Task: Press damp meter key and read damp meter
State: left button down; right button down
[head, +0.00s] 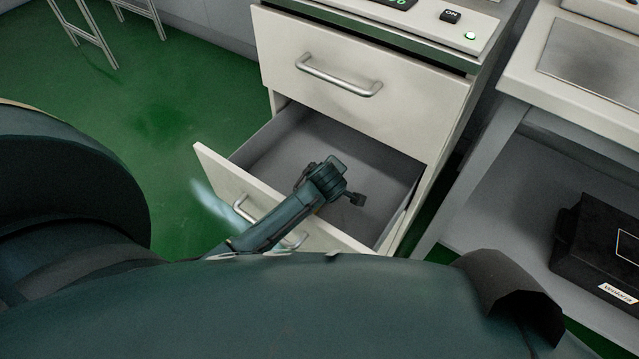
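A pale panel on top of the cabinet carries a small black key (450,15) with white lettering that looks like "ON". A dark display (398,3) with green digits is cut off by the top edge, so its reading cannot be made out. I cannot tell whether these belong to the damp meter. One of my arms reaches from the lower left over the open drawer. Its gripper (357,199), seemingly my left, is small and dark, well below the key and apart from it. Its opening cannot be made out. My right gripper does not show.
A green lamp (470,36) glows on the panel. The cabinet's lower drawer (275,150) is pulled out and looks empty; the upper drawer (360,60) is shut. A bench (585,105) stands at right, with a black case (600,250) on its lower shelf. Green floor is free at left.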

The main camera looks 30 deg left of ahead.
pick_arm(q)
jog(key=shift+s+d+f, duration=0.1)
jog(key=shift+s+f, duration=0.15)
jog(key=shift+f, duration=0.4)
dwell(0.5)
jog(key=shift+s+d+r+p, duration=0.1)
jog(key=shift+s+r+p, duration=0.1)
jog(key=shift+r+p, duration=0.4)
jog(key=shift+w+r, duration=0.1)
jog(key=shift+r+p, duration=0.6)
jog(key=r+p, duration=0.4)
jog(key=shift+a, duration=0.2)
dwell(0.4)
